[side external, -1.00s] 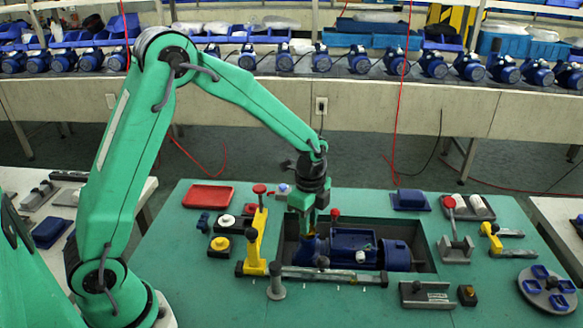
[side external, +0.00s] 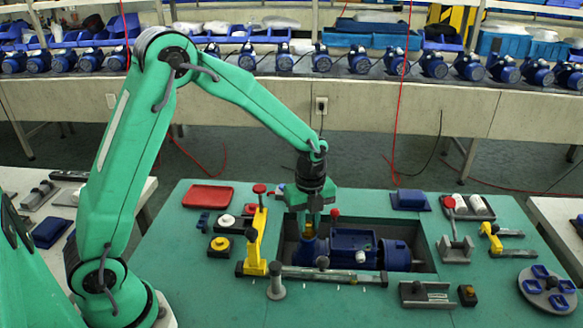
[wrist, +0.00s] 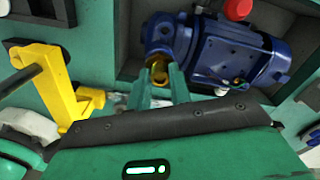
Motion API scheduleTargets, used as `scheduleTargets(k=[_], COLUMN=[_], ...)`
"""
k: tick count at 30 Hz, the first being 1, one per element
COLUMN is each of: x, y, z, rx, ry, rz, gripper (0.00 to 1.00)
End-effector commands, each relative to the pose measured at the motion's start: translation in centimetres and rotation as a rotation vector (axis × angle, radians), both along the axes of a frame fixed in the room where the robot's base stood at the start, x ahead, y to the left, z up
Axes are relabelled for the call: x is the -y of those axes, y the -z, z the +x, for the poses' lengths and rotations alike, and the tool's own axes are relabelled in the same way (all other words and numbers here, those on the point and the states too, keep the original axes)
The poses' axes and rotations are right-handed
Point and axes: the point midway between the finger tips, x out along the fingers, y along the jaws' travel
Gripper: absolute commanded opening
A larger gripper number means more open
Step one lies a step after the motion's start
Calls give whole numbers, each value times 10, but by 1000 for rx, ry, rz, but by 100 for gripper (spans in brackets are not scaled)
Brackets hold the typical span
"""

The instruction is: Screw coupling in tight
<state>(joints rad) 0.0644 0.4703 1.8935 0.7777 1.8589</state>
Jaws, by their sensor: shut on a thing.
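The blue pump (side external: 352,243) lies in a recess in the green bench; it also fills the upper middle of the wrist view (wrist: 225,50). The brass-coloured coupling (wrist: 159,70) shows between my fingertips, at the pump's left end by its port. My gripper (side external: 312,234) points down over that end and is shut on the coupling; its two fingers also show in the wrist view (wrist: 160,82). The coupling's lower end and its thread are hidden, so I cannot tell how deep it sits.
A yellow clamp (side external: 256,242) stands close left of the pump. A grey bar (side external: 330,275) runs along the recess's front edge. A red knob (wrist: 238,9) is near the pump's far side. A red tray (side external: 207,196) lies at the back left.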

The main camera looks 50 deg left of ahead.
Motion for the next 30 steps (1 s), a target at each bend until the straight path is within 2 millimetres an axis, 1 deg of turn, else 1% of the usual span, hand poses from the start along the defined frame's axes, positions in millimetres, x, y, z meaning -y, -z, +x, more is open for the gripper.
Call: scheduleTargets(k=[10, 14, 30], x=[0, 0, 0], y=[0, 0, 0], z=[0, 0, 0], rx=[0, 0, 0], ry=[10, 58, 468], rz=[0, 0, 0], gripper=[4, 4, 4])
